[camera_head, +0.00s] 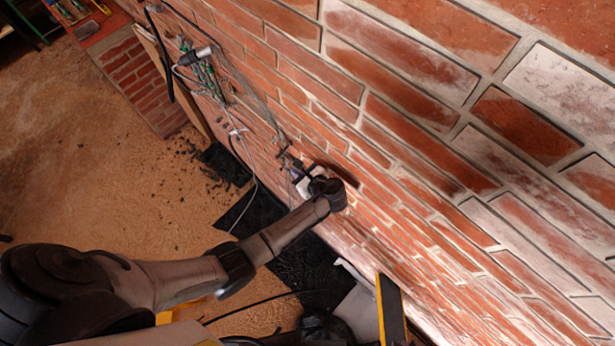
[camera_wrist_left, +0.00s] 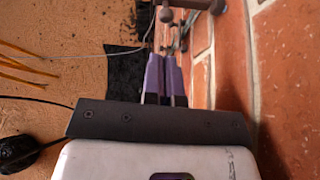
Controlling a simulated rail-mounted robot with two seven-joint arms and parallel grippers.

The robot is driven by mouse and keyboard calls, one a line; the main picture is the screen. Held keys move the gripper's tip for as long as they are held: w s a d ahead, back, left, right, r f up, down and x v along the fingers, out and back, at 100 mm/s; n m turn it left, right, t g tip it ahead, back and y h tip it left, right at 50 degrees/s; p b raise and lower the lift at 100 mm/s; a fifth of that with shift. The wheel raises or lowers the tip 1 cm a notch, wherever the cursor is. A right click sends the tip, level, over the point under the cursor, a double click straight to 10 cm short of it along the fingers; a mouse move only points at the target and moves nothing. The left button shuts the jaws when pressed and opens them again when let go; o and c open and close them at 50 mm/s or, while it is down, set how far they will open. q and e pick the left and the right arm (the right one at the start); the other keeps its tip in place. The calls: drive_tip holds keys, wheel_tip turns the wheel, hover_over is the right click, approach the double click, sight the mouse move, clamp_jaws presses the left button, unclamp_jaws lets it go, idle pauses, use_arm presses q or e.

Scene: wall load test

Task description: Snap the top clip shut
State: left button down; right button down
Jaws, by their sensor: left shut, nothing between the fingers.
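My left gripper (camera_wrist_left: 166,78) shows in the left wrist view as two purple fingers held together, with nothing between them. In the head view the left gripper (camera_head: 298,174) is close to the brick wall and partly hidden by my wrist. A dark metal fitting (camera_wrist_left: 190,5) with rounded ends is just beyond the fingertips, near the wall. It looks like part of the clip hardware, but I cannot tell whether it is the top clip, whether it is shut, or whether the fingers touch it. In the head view a small dark fitting (camera_head: 284,153) is on the wall beside the gripper.
The brick wall (camera_head: 420,150) runs close along the right of the gripper. A thin pale cable (camera_head: 252,190) hangs near the gripper. A yellow-and-black bar (camera_head: 391,312) stands near the bottom. The sandy floor is open at left.

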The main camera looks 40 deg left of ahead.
use_arm(q)
drive_tip(key=shift+w+a+p, duration=0.2)
drive_tip(key=shift+a+p, duration=0.05)
drive_tip(key=shift+a, duration=0.8)
drive_tip(key=shift+w+a+p, duration=0.15)
drive_tip(key=shift+a+p, duration=0.1)
drive_tip(key=shift+a, duration=0.75)
